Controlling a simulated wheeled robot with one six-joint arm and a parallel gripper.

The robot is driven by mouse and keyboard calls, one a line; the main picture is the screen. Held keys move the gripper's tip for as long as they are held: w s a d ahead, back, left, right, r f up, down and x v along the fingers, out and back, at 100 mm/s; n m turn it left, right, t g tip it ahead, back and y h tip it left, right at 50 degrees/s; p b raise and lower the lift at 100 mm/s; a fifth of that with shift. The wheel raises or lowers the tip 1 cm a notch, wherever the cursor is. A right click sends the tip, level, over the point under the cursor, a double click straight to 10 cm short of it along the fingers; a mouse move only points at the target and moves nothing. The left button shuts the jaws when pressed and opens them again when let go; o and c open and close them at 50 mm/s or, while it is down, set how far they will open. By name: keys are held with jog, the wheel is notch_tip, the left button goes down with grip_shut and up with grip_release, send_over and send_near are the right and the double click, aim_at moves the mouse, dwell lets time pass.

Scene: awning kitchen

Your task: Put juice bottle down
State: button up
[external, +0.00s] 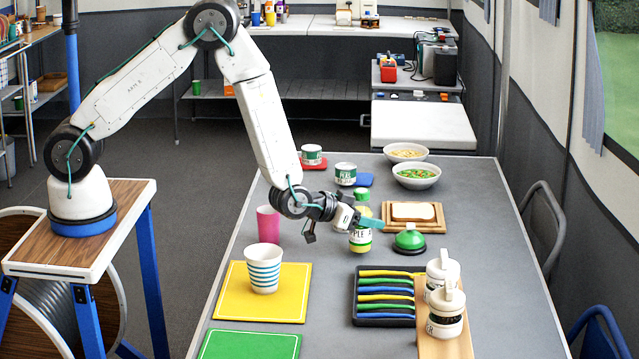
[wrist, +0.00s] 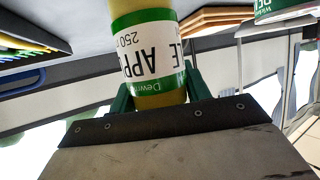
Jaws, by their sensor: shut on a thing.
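The juice bottle (external: 360,241) is yellowish with a white and green label reading "APPLE" and a green cap. It stands roughly upright near the middle of the grey table (external: 330,320). My gripper (external: 372,224) reaches it from the left, with its green fingers shut around the bottle's body. In the wrist view the bottle (wrist: 145,50) sits between the two green fingers (wrist: 158,92), its label upside down in the picture. Whether its base touches the table cannot be told.
A green domed item (external: 409,238) is close right of the bottle. A black tray of colored-handled utensils (external: 384,322) lies in front. A striped cup (external: 263,270) stands on a yellow mat (external: 230,300). Bread on a board (external: 440,226), cans and bowls (external: 416,184) are behind.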

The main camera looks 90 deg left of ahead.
jog(key=shift+f, duration=0.45)
jog(key=shift+f, duration=0.15)
jog(key=o, duration=1.2)
jog(key=shift+c, duration=0.2)
jog(key=shift+s+d+r, duration=0.1)
jog(key=shift+s+r, duration=0.1)
jog(key=shift+r, duration=0.05)
jog(key=v, duration=1.1)
jog(key=shift+s, duration=0.2)
